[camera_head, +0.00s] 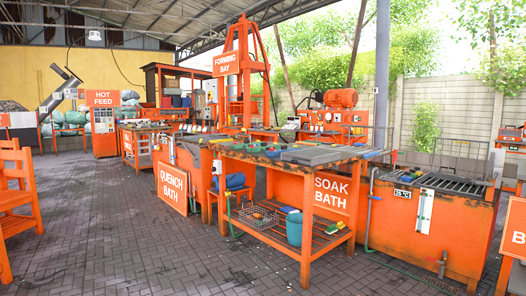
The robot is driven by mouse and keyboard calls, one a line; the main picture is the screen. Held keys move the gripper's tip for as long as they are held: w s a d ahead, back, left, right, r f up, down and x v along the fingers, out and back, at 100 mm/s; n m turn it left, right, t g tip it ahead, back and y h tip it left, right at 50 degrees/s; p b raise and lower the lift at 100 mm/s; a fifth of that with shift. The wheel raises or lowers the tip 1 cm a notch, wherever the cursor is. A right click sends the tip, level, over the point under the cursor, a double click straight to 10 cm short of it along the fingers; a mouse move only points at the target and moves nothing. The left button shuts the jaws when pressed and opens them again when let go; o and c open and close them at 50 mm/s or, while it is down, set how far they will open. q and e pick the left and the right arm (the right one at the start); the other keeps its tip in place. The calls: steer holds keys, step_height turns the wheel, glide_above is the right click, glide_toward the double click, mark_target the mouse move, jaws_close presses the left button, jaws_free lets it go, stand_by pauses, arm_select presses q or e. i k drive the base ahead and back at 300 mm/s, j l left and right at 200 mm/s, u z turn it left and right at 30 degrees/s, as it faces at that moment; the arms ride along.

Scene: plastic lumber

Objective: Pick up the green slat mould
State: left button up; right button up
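Neither of my grippers is in view. An orange workbench (306,235) stands in the middle, with several small coloured items and dark grey flat pieces (318,155) on its top. Another green and yellow item (335,227) lies on the workbench's lower shelf. Both are too small to tell whether either is the green slat mould.
A quench bath sign (172,189) leans at the left. An orange tank (425,215) with a slatted top stands right. Open brick paving (130,240) lies front left.

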mark_target(275, 147)
steer(key=i+j, duration=0.15)
steer(key=i, duration=0.5)
steer(key=i+j, duration=0.15)
steer(key=i, duration=0.5)
steer(key=i+j, duration=0.1)
steer(key=i, duration=0.55)
steer(key=i+j, duration=0.15)
steer(key=i, duration=0.5)
steer(key=i+j, duration=0.15)
steer(key=i, duration=0.5)
